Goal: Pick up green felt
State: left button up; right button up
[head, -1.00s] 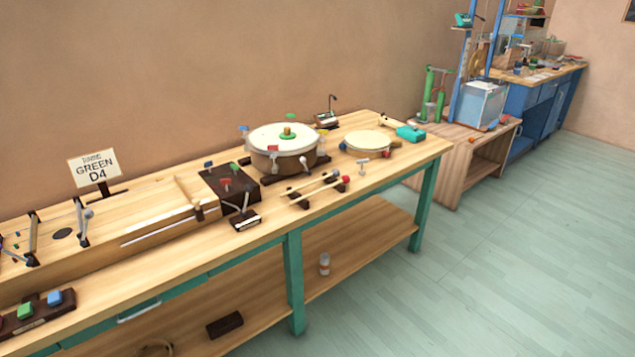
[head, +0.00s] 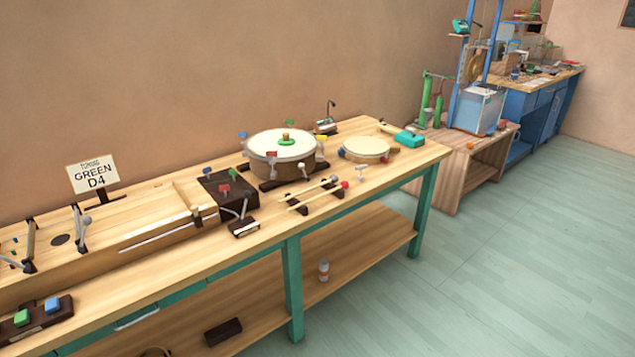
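A green block (head: 21,318) sits beside a blue block (head: 52,305) on a dark holder at the bench's front left. Other green pieces also show: a disc (head: 286,142) on top of the large drum (head: 276,165) and a small piece (head: 234,173) on a dark box. I cannot tell from the picture which of these is felt. Neither of my grippers is in view.
The wooden bench (head: 375,203) has green legs and a lower shelf. A sign reading GREEN D4 (head: 92,175) stands at the back left. Two mallets (head: 311,195) lie on dark rests. A flat drum (head: 366,149) is to the right. The floor (head: 480,280) in front is clear.

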aim_at(286, 141)
jog(key=i+u, duration=0.1)
jog(key=u, duration=0.65)
jog(key=i+l+u, duration=0.45)
jog(key=l, duration=0.2)
jog(key=l+u, duration=0.25)
jog(key=l, duration=0.15)
jog(key=i+l+u, duration=0.25)
jog(key=l, duration=0.15)
jog(key=k, duration=0.1)
